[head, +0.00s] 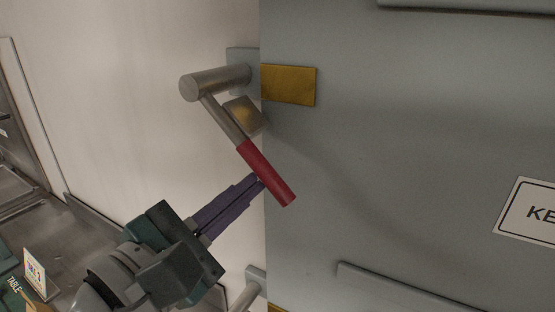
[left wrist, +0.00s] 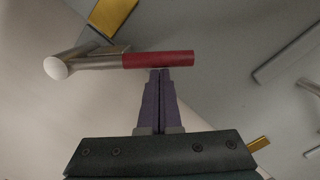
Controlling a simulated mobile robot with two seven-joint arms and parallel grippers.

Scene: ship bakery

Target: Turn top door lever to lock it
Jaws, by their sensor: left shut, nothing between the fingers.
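The top door lever (head: 225,120) has a grey metal pivot and arm and a red grip (head: 265,172). In the head view it slants down to the right from its pivot, in front of the grey door (head: 400,150). The red grip also shows in the left wrist view (left wrist: 158,59), lying across the picture. My left gripper (head: 260,183) is shut with nothing between its purple fingers. Its fingertips are at the red grip's lower left side, touching it or very close; I cannot tell which. My right gripper is not in view.
A second metal handle (head: 247,294) is lower down. A sign (head: 528,212) is on the door. A steel counter (head: 70,250) with small cards (head: 36,272) stands at lower left.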

